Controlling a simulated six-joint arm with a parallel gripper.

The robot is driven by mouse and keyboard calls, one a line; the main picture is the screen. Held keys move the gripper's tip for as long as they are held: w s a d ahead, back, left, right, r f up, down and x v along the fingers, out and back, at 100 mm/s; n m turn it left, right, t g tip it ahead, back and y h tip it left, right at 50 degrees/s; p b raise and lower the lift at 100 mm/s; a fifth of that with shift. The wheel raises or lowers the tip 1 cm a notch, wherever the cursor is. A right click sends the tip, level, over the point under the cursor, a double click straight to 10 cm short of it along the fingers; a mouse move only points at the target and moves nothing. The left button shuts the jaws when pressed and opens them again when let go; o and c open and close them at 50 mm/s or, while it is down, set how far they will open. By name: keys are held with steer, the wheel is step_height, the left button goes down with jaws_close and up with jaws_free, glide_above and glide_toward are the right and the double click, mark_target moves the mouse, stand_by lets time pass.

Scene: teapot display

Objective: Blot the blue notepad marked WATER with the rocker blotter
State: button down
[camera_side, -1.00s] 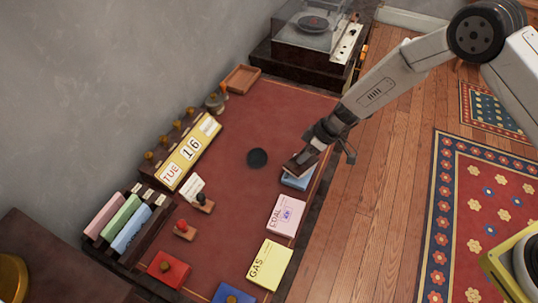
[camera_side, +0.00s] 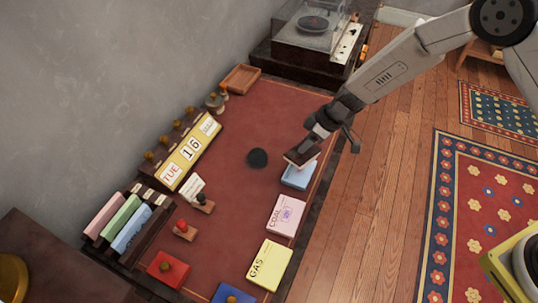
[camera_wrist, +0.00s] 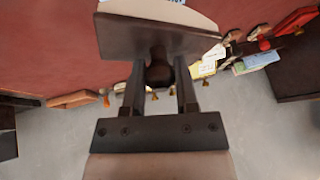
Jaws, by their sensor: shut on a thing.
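My gripper (camera_side: 318,133) is shut on the knob of the rocker blotter (camera_side: 302,154), a dark wooden block with a pale curved underside. In the wrist view the blotter (camera_wrist: 158,37) fills the top middle, its knob between the two fingers (camera_wrist: 159,88). The blue notepad (camera_side: 299,176) lies on the red desk top near its right edge. The blotter is over the notepad's far part and hides some of it; I cannot tell whether they touch. The notepad's lettering is not readable here.
A pink COAL pad (camera_side: 286,215) and a yellow GAS pad (camera_side: 269,265) lie nearer on the desk (camera_side: 240,230). Stamps (camera_side: 203,203), a calendar block (camera_side: 190,152) and a record player (camera_side: 312,40) stand around.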

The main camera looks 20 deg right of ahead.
steer(key=shift+r, duration=1.25)
steer(key=shift+d+r, duration=0.25)
steer(key=shift+d, duration=0.1)
steer(key=s+d+r+m+t+h, duration=0.1)
steer(key=s+d+r+m, duration=0.3)
steer(key=d, duration=0.5)
steer(key=s+d+r+m+t+h, duration=0.2)
steer(key=s+d+r+m, duration=0.3)
steer(key=d, duration=0.4)
steer(key=shift+s, duration=0.65)
steer(key=shift+a, duration=0.1)
